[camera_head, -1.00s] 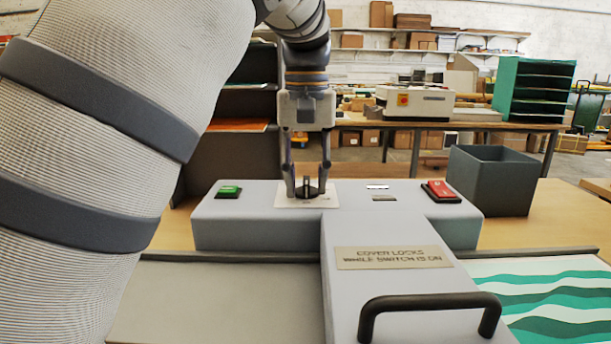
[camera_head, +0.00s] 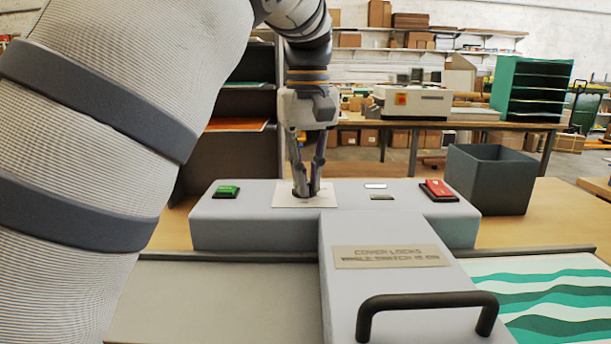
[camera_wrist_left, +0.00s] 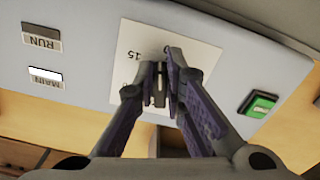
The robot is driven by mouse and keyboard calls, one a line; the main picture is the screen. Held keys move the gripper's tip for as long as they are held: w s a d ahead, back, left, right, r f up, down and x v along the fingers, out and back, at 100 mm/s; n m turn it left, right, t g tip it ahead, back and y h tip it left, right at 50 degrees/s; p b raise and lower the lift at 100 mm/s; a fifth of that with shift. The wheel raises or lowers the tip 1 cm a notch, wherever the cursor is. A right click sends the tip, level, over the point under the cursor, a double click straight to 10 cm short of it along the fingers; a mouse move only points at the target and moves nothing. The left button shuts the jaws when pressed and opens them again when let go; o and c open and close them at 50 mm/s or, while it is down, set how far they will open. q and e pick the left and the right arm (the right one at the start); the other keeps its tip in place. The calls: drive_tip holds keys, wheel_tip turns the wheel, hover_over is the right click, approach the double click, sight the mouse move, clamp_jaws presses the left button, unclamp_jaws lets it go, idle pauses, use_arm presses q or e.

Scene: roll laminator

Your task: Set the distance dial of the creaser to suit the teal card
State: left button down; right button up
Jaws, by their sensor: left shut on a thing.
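The machine (camera_head: 255,230) is a pale grey creaser body with a white dial plate (camera_head: 283,196) on top. My left gripper (camera_head: 306,190) points down over this plate, with its fingers shut on the dark dial knob (camera_wrist_left: 160,84). The fingers mostly hide the knob in the head view. In the left wrist view the dial plate (camera_wrist_left: 128,92) shows the printed number 15; other marks are hidden or too small. A white sheet with teal waves (camera_head: 545,300) lies on the bed at the lower right. My right gripper is not in view.
A green button (camera_head: 226,191) sits left of the dial plate, a red switch (camera_head: 438,190) to its right. A black handle (camera_head: 425,300) rises from the front cover, behind which a label plate (camera_head: 390,256) sits. A dark open bin (camera_head: 490,180) stands at the back right.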

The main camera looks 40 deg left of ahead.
use_arm(q)
drive_tip(key=n, duration=0.4)
drive_tip(key=shift+w+d+r, duration=0.1)
drive_tip(key=shift+w+d, duration=0.05)
drive_tip(key=shift+w, duration=0.2)
drive_tip(key=shift+w+n, duration=0.15)
drive_tip(key=shift+n, duration=0.9)
drive_tip(key=shift+w+n, duration=0.15)
drive_tip(key=shift+n, duration=0.9)
drive_tip(key=c, duration=1.7)
unclamp_jaws()
drive_tip(key=shift+o, duration=0.2)
wheel_tip(320, 180, up, 8)
drive_tip(key=shift+f, duration=0.25)
